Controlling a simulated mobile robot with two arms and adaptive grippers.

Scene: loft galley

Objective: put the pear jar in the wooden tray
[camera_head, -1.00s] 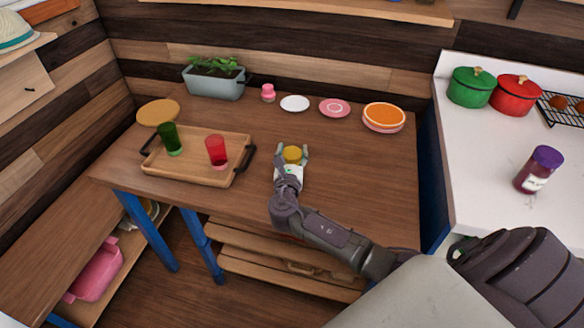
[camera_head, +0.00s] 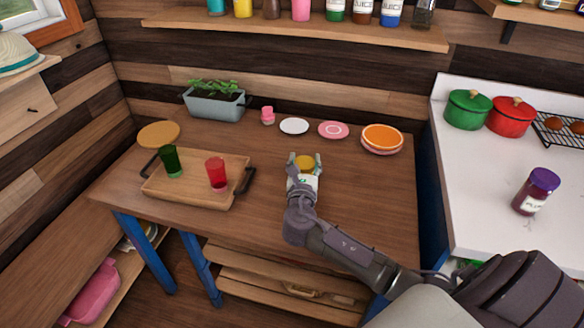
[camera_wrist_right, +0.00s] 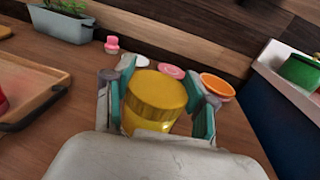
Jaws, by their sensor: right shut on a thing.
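The wooden tray (camera_head: 206,197) lies on the left part of the wooden table, with black handles and a green glass (camera_head: 171,161) and a red glass (camera_head: 216,174) on it. My right gripper (camera_head: 304,163) is over the table to the right of the tray. It is shut on a jar with a yellow lid (camera_head: 305,162), held lid up. In the right wrist view the jar (camera_wrist_right: 154,100) sits between the finger pads; its label is hidden, so I cannot read that it is the pear jar. My left gripper is not in view.
A planter (camera_head: 214,103), a pink item (camera_head: 267,115), a white plate (camera_head: 294,126), a pink plate (camera_head: 333,130) and an orange bowl (camera_head: 382,138) line the table's back. A round board (camera_head: 159,134) lies behind the tray. A plum jar (camera_head: 536,191) stands on the right counter.

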